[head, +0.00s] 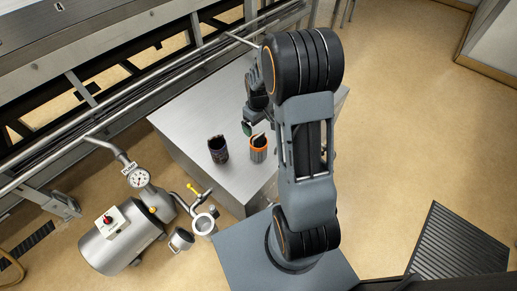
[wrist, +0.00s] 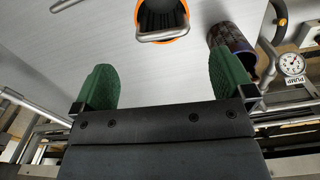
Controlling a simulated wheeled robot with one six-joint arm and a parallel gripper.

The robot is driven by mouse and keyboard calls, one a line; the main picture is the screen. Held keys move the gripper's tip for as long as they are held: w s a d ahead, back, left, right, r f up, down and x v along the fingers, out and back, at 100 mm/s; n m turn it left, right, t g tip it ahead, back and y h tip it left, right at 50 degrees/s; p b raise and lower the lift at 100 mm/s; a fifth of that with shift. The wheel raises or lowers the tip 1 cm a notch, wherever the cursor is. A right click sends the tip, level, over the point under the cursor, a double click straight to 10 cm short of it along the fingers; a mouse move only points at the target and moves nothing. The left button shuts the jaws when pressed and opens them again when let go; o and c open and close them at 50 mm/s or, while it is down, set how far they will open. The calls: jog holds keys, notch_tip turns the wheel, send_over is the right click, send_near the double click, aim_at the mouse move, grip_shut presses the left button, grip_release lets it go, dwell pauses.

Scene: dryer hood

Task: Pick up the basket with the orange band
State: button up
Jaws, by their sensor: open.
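The basket with the orange band (head: 258,154) stands on the metal table, with a handle over its top. In the wrist view the orange-banded basket (wrist: 163,30) is at the top middle, partly cut off by the frame edge, its handle toward me. My gripper (wrist: 164,88) is open, with its two green fingers apart and nothing between them. The basket lies beyond the fingertips, apart from them. In the head view my gripper (head: 248,128) is beside the basket, above and left of it in the picture, partly hidden by my arm.
A second, dark basket (head: 218,149) stands left of the orange-banded one; it also shows in the wrist view (wrist: 228,40). The metal table (head: 190,115) has bare room behind them. A pump with a gauge (head: 138,177) stands at the left, and rails (head: 110,115) run along the back.

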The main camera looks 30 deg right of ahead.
aim_at(259, 135)
jog(key=f, duration=0.5)
jog(key=shift+s+a, duration=0.1)
jog(key=shift+s, duration=0.25)
jog(key=shift+f, duration=0.7)
jog(key=shift+c, duration=0.5)
jog(key=c, duration=0.9)
jog(key=shift+r, duration=0.1)
